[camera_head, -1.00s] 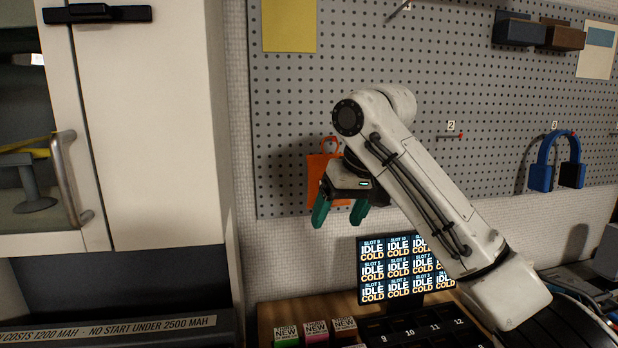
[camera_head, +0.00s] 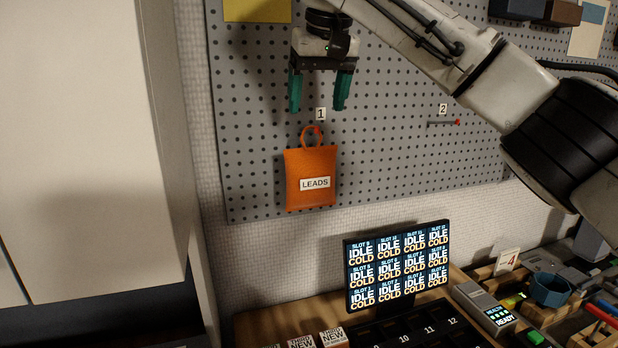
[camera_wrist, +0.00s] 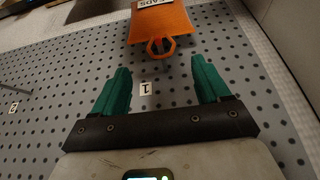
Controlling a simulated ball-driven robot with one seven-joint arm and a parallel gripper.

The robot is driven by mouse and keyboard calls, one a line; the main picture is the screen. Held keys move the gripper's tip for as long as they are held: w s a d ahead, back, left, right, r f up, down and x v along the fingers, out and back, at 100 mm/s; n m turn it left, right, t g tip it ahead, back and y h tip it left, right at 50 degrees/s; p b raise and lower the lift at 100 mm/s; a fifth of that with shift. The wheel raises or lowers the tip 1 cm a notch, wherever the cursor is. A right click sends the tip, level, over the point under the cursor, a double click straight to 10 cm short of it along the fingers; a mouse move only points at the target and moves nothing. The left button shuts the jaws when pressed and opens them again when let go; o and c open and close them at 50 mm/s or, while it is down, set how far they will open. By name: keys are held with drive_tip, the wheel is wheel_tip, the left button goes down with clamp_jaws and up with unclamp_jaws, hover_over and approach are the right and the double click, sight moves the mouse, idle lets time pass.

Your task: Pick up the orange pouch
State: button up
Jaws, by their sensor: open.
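The orange pouch (camera_head: 311,197) hangs by its loop from a peg at the place marked 1 on the grey pegboard, with a white LEADS label on its front. My gripper (camera_head: 321,108) is open and empty above the pouch, its two green fingers pointing down in the head view. In the wrist view the pouch (camera_wrist: 160,24) and its loop lie beyond the fingertips, roughly between them, and my gripper (camera_wrist: 161,80) does not touch it.
A second peg (camera_head: 443,123) marked 2 is empty. A screen (camera_head: 397,264) stands on the bench below, with a slotted charger and small boxes in front. A white cabinet (camera_head: 75,150) stands at left.

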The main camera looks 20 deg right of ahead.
sight(312, 129)
drive_tip(key=shift+p+x, duration=0.45)
drive_tip(key=shift+x, duration=2.55)
drive_tip(key=shift+s+a, duration=0.1)
clamp_jaws()
